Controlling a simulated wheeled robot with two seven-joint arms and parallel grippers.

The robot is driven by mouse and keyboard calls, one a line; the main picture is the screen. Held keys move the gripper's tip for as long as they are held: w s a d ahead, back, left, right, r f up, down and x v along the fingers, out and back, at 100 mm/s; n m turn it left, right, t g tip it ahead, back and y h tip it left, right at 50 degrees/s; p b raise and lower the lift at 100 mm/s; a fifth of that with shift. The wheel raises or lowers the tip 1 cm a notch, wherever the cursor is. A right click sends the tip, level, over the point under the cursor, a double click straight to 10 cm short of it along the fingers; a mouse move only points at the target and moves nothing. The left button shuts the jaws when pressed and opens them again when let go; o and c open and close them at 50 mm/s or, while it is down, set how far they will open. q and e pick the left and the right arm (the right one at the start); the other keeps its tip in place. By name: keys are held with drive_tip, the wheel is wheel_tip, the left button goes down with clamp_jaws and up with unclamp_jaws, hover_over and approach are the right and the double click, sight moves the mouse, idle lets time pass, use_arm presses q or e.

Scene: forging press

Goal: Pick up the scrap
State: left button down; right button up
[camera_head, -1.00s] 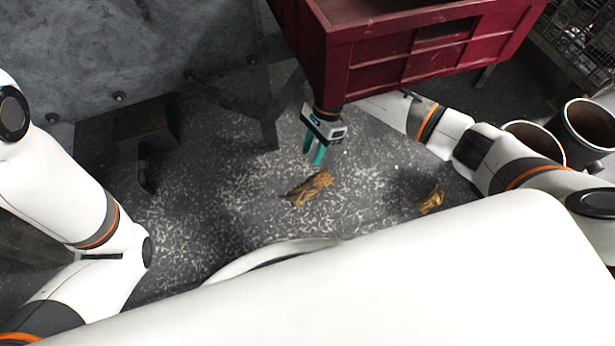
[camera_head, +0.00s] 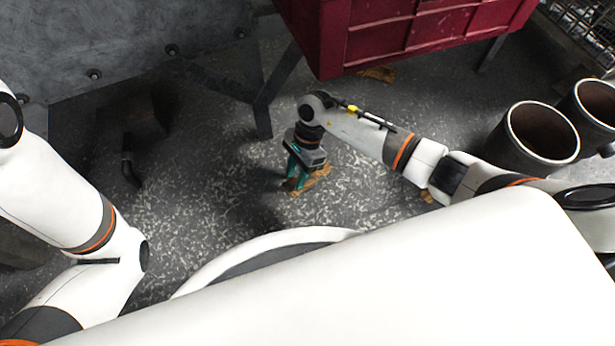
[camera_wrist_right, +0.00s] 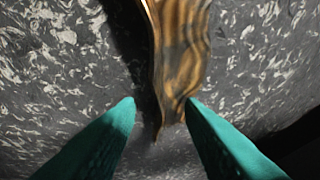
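A crumpled brown-gold piece of scrap (camera_head: 318,180) lies on the speckled floor, partly hidden behind my right gripper (camera_head: 296,180) in the head view. The teal fingers reach down at its left side, close to the floor. In the right wrist view the scrap (camera_wrist_right: 180,50) runs from the top edge down towards the gap between the two fingertips (camera_wrist_right: 160,104). The fingers are apart, with the scrap's lower end between or just beyond their tips; I cannot tell whether either finger touches it. My left arm shows at the left, but its gripper is out of view.
A red bin (camera_head: 420,32) on legs stands behind my right arm. Another scrap piece (camera_head: 378,74) lies under it, and one more (camera_head: 427,195) shows beside my right arm. Two brown-lined cylinders (camera_head: 540,132) stand at the right.

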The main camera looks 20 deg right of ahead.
drive_tip(key=shift+r, duration=0.1)
clamp_jaws()
